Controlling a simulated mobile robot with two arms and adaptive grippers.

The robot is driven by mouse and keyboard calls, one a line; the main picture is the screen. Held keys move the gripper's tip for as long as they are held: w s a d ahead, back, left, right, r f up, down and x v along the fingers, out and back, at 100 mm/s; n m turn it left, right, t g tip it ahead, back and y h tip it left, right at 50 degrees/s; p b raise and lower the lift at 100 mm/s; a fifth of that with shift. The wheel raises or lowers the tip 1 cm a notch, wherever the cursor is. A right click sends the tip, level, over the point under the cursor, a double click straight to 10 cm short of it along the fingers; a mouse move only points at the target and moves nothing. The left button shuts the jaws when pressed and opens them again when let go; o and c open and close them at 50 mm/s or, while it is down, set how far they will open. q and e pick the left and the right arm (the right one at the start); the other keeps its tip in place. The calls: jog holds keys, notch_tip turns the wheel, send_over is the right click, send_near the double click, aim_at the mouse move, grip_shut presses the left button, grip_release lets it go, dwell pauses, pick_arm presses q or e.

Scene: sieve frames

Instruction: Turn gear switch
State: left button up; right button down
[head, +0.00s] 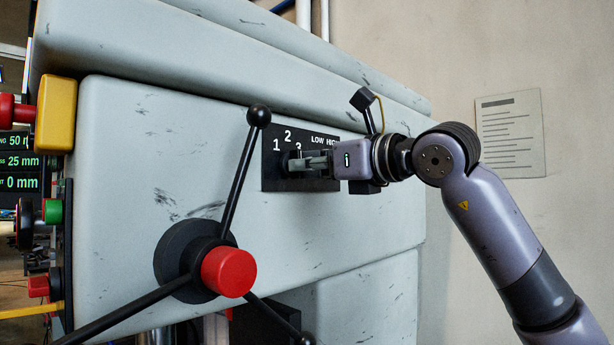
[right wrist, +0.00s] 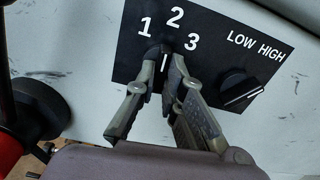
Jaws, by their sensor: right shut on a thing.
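The gear switch (right wrist: 164,58) is a small black knob with a white mark on the black panel (right wrist: 125,62), below the numbers 1, 2 and 3. My right gripper (right wrist: 164,68) is shut on it, one finger on each side, as the right wrist view shows. The white mark points roughly upward, between 1 and 2; the exact setting is hard to tell. In the head view my right gripper (head: 302,163) reaches the panel from the right and hides the switch. My left gripper is not in view.
A second black knob (right wrist: 238,90) under LOW HIGH sits just right of the fingers. A black three-armed handle with a red hub (head: 229,271) stands out at lower left. A yellow box (head: 56,114) and buttons line the machine's left edge. Open wall lies to the right.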

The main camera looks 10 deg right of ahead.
jog(key=shift+r+m, duration=0.1)
jog(key=shift+m, duration=0.4)
jog(key=c, duration=1.7)
grip_release()
jog(key=shift+d, duration=0.1)
jog(key=v, duration=1.2)
